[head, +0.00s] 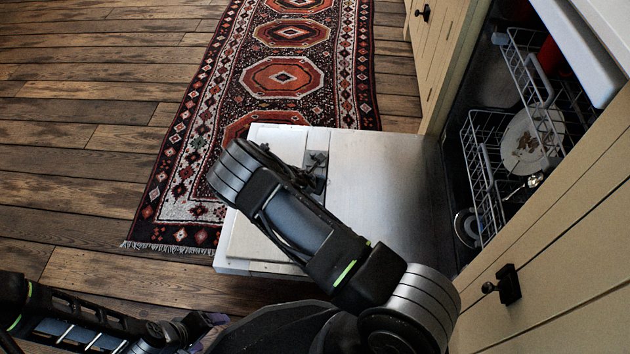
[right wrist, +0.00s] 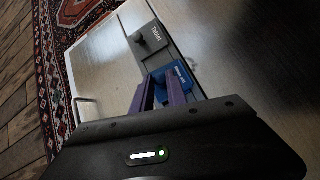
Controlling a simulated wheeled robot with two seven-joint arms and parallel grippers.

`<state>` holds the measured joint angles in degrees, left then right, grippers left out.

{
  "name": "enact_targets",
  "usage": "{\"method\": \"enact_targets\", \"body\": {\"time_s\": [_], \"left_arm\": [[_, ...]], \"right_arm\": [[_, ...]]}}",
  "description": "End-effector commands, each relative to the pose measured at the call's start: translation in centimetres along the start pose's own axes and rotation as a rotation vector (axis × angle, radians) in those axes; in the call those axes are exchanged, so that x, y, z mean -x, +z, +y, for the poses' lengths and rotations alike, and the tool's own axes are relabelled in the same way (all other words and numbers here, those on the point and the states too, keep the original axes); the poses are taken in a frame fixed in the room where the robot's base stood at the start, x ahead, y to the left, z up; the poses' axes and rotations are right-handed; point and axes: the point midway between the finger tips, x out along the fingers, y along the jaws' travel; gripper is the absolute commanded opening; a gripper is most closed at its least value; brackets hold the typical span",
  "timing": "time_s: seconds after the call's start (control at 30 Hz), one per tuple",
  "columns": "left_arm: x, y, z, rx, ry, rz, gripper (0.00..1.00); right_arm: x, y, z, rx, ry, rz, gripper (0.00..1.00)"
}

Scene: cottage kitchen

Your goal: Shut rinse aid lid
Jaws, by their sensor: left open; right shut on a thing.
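The dishwasher door (head: 375,165) lies open and flat, with a grey dispenser (head: 316,165) partly hidden by my right arm in the head view. In the right wrist view, the blue rinse aid lid (right wrist: 182,76) with pale lettering is at the purple fingertips of my right gripper (right wrist: 160,78). That gripper is shut on the lid, whose far part is covered by the fingers. I cannot tell whether the lid lies flush or stands tilted. My left gripper (head: 198,325) is open and empty, low at the left of the head view, away from the door.
A dark grey lid marked tablet (right wrist: 149,38), with a knob, is beside the blue lid. Dishwasher racks (head: 484,180) with dishes stand inside the machine at the right. A patterned rug (head: 210,120) runs along the wooden floor, which is otherwise clear at the left.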

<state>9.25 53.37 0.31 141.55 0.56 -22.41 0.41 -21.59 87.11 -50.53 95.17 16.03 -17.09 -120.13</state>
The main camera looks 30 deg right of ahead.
Motion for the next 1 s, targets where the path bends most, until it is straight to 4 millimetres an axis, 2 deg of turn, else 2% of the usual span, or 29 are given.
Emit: {"method": "enact_targets", "body": {"time_s": [0.03,0.23,0.83,0.87,1.0], "left_arm": [[-1.3,0.0,-0.4,0.0,0.0,0.003,0.76],[-3.0,-0.3,-0.9,0.001,0.0,0.015,0.76],[-3.4,-0.4,-1.1,0.002,0.003,0.014,0.76],[-3.4,-0.4,-1.1,0.002,0.003,0.014,0.76],[-3.4,-0.4,-1.1,0.002,0.002,0.014,0.76]], "right_arm": [[-0.6,-0.7,0.2,0.031,-0.02,-0.011,0.0],[-0.8,-0.9,0.6,0.095,-0.095,-0.037,0.0],[-0.7,-1.1,0.7,0.133,-0.138,-0.047,0.0],[-0.7,-1.1,0.7,0.133,-0.138,-0.047,0.19],[-0.7,-1.1,0.7,0.133,-0.138,-0.047,0.31]]}}
